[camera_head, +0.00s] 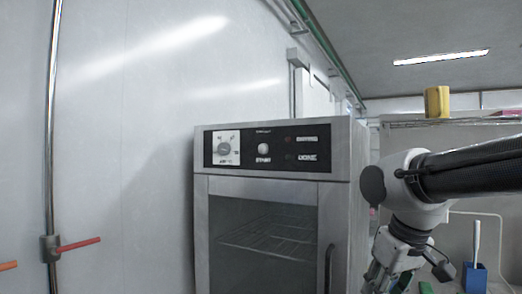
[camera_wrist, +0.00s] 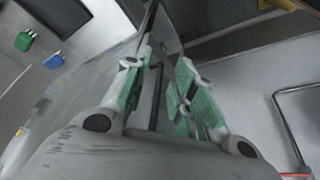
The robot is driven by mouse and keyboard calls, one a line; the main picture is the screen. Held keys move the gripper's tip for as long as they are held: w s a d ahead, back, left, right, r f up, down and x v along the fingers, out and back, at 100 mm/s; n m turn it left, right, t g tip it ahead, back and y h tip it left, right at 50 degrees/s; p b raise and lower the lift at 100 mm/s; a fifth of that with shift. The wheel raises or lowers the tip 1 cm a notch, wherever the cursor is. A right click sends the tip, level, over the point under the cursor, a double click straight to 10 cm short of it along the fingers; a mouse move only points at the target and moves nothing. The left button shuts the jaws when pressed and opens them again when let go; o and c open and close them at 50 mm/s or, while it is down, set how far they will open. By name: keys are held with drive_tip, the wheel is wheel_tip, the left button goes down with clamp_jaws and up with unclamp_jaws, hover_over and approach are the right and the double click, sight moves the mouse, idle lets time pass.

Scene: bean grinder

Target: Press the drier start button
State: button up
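The drier (camera_head: 262,190) is a grey steel cabinet with a glass door and a dark control panel. The start button (camera_head: 263,149) is a pale round knob in the panel's middle, labelled START. A dial (camera_head: 225,148) on a white plate sits to its left, and two small dark lamps sit to its right. My gripper (camera_wrist: 160,85) shows green-padded fingers, apart, with no object visibly held between them. In the head view it hangs low, right of the drier and below panel height, with its fingertips partly cut off. The start button is not clearly visible in the wrist view.
The door handle (camera_head: 329,268) runs vertically at the door's right edge. A pipe (camera_head: 52,150) with a red lever stands at the left wall. At right are a blue container (camera_head: 474,277) and a yellow object (camera_head: 436,101) on a ledge. Space before the panel looks clear.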

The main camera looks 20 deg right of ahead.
clamp_jaws()
idle(1.0)
